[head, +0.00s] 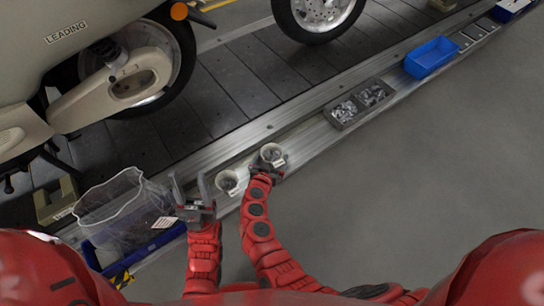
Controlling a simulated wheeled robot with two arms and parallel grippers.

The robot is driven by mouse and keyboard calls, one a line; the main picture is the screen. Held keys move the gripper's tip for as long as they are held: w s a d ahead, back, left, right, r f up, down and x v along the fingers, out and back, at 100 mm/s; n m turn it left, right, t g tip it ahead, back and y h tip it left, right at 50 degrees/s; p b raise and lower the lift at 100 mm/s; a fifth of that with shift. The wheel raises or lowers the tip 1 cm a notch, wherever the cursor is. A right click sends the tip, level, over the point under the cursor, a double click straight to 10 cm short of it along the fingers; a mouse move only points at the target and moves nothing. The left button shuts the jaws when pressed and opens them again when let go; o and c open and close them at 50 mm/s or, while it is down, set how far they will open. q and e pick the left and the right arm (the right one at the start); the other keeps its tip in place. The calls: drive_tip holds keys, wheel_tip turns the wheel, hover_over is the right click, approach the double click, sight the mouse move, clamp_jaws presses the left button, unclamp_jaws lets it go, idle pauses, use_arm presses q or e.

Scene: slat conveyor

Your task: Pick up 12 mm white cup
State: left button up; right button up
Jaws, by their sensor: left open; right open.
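Two small white cups with labels stand on the metal ledge beside the conveyor. One white cup (271,152) is at the tip of my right arm, and the other white cup (227,181) is nearer, between my two hands. The label print is too small to read, so I cannot tell which is the 12 mm one. My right gripper (266,167) is open right at the farther cup; whether its fingers are around or only beside the cup is unclear. My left gripper (190,184) is open and empty, with its fingers apart, left of the nearer cup.
A clear bin (108,200) and a blue tray (105,262) are at the left. A grey parts box (345,112) and a blue bin (431,56) stand farther along the ledge. A scooter (60,50) stands on the slats. The floor at right is clear.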

drive_tip(key=shift+c, duration=0.3)
drive_tip(key=c, duration=1.3)
drive_tip(key=shift+o, duration=0.2)
drive_tip(key=shift+r, duration=0.15)
